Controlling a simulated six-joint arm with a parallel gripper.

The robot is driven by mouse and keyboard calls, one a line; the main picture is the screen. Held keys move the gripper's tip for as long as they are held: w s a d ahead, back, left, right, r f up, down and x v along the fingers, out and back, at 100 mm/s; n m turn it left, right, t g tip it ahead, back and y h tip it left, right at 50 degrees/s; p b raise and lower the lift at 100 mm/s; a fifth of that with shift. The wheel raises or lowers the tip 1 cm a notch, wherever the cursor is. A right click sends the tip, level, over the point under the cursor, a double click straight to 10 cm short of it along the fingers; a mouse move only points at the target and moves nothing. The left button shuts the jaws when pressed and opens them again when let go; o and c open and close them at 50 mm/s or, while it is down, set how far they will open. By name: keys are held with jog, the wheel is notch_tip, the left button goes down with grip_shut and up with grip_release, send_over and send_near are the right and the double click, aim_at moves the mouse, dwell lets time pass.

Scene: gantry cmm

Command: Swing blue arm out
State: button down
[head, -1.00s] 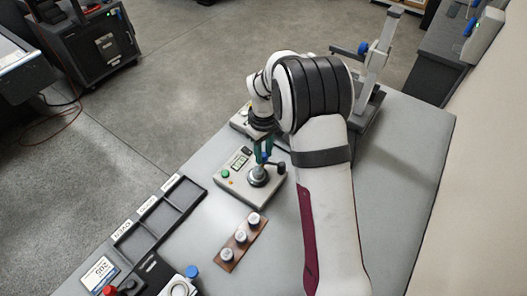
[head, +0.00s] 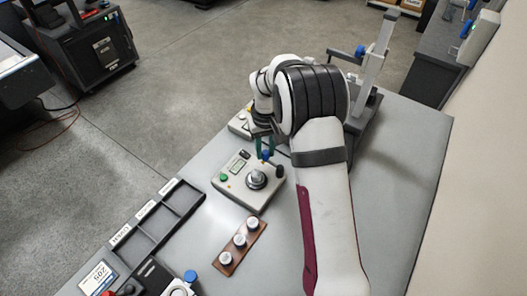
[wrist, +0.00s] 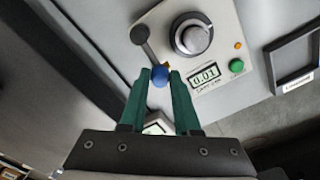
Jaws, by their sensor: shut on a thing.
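The blue tip (wrist: 160,76) of a short grey swing arm (wrist: 150,52) sits between the green fingers of my gripper (wrist: 159,72), which is shut on it. The arm runs from a dark round pivot (wrist: 139,34) on a grey gauge box (wrist: 217,20). The blue tip also shows in the head view (head: 267,155), beyond the box's round metal post (head: 257,178) and apart from it. My gripper (head: 265,149) is partly hidden by my arm there. The box has a green button and a display reading 0.01.
A wooden strip (head: 229,259) with several white-topped pieces lies in front of the box. A dark compartment tray (head: 150,238) is to its left. A stand with a blue knob (head: 361,51) rises at the back right. The bench's right side is mostly clear.

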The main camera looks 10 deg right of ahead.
aim_at(267, 151)
jog(key=shift+w+d+m, duration=0.2)
jog(key=shift+d+m, duration=0.05)
jog(key=shift+m, duration=0.35)
jog(key=c, duration=0.6)
grip_release()
notch_tip(267, 151, up, 16)
jog(key=shift+f, duration=0.1)
